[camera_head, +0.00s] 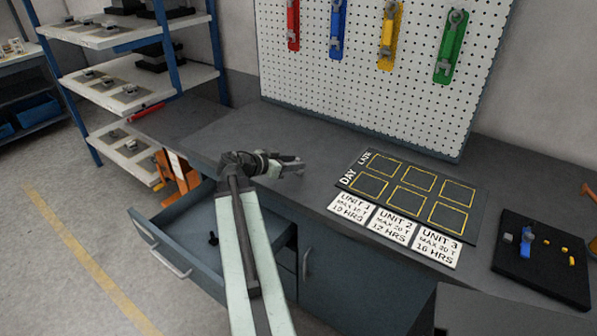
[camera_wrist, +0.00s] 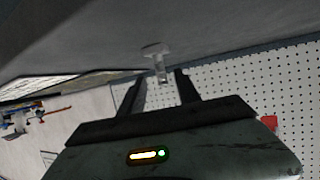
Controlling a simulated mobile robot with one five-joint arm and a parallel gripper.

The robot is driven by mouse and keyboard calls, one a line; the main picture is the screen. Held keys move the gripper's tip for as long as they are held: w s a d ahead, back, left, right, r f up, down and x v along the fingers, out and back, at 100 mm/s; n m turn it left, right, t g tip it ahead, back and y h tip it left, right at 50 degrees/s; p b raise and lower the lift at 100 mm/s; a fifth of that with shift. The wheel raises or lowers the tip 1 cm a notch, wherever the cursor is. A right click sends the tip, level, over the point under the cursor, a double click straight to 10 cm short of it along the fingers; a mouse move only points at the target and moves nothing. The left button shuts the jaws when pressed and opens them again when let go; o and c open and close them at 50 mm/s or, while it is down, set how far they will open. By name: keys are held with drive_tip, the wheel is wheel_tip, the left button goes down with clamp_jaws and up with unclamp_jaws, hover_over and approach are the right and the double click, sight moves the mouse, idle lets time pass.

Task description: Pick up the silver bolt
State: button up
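A small silver bolt (camera_wrist: 156,58) shows in the wrist view, just beyond and between my fingertips. Its wide head is at the grey surface and its shaft points toward the gap between the fingers. My gripper (camera_wrist: 160,77) is open, with a visible gap between each finger and the shaft; I see no contact. In the head view my gripper (camera_head: 293,165) is low over the grey workbench (camera_head: 240,130), behind the open drawer. The bolt cannot be made out clearly there.
An open drawer (camera_head: 183,238) below my arm holds a small dark object (camera_head: 213,238). A pegboard (camera_head: 365,75) with coloured wrenches stands behind the bench. To the right are a marked board (camera_head: 412,197), white unit cards (camera_head: 393,226) and a black tray (camera_head: 510,265) with small parts.

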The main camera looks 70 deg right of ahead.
drive_tip(key=b+x, duration=0.1)
drive_tip(key=x, duration=0.1)
drive_tip(key=b+x, duration=0.1)
drive_tip(key=x, duration=0.2)
drive_tip(key=shift+d+f, duration=0.2)
drive_tip(key=shift+d, duration=0.15)
drive_tip(key=shift+r, duration=0.1)
clamp_jaws()
